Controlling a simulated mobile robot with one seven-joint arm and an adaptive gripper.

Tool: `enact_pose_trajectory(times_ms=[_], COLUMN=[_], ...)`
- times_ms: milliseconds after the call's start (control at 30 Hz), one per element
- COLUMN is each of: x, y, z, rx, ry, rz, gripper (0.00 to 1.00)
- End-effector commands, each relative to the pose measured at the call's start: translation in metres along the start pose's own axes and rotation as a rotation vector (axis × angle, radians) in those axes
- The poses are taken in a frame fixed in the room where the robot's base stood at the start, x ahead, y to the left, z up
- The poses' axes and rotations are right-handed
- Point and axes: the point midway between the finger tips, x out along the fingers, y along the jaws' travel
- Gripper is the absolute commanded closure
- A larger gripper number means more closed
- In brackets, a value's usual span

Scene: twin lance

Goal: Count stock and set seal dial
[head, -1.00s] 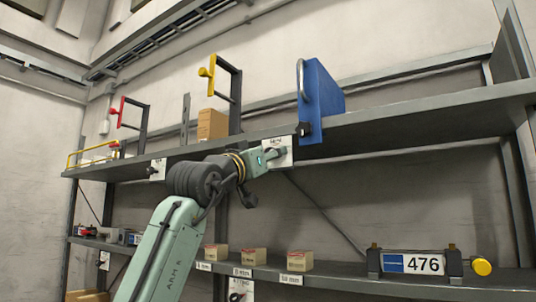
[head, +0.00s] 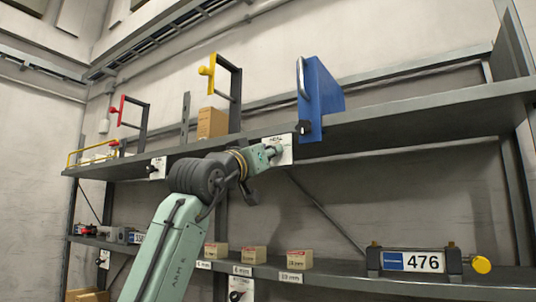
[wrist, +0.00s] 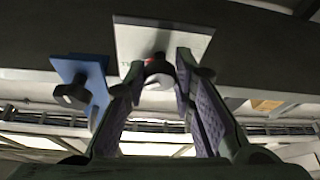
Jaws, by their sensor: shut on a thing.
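My gripper (head: 272,153) is at the front edge of the upper shelf, left of and below the blue panel. In the wrist view its two fingers (wrist: 162,76) are closed around a dark round dial with a pale face (wrist: 159,82). The dial sits on a white plate (wrist: 128,40) with a small red mark, also seen in the head view (head: 286,143). The plate's lettering is partly hidden. A counter reading 476 (head: 424,262) with a yellow knob (head: 481,265) stands on the lower shelf. Three small boxes (head: 254,255) stand there over size labels.
A blue panel with a handle (head: 322,95) and dark knob stands on the upper shelf (head: 430,112), close right of my gripper. Yellow-knobbed (head: 207,71) and red-knobbed (head: 122,110) frames stand left, with a cardboard box (head: 212,123) between. Another white dial plate (head: 157,168) hangs left.

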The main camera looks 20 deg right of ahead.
Motion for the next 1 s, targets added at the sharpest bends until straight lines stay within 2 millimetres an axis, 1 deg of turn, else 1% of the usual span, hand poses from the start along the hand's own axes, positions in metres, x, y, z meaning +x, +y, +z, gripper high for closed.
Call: enact_pose_trajectory(times_ms=[167, 700, 1000], x=[-0.0002, 0.0011, 0.0013], y=[0.0019, 0.0045, 0.0044], z=[0.0011, -0.0025, -0.0026], rx=[-0.102, -0.562, -0.771], ry=[0.002, 0.001, 0.0], rz=[-0.039, -0.229, -0.317], gripper=[1.0, 1.0, 1.0])
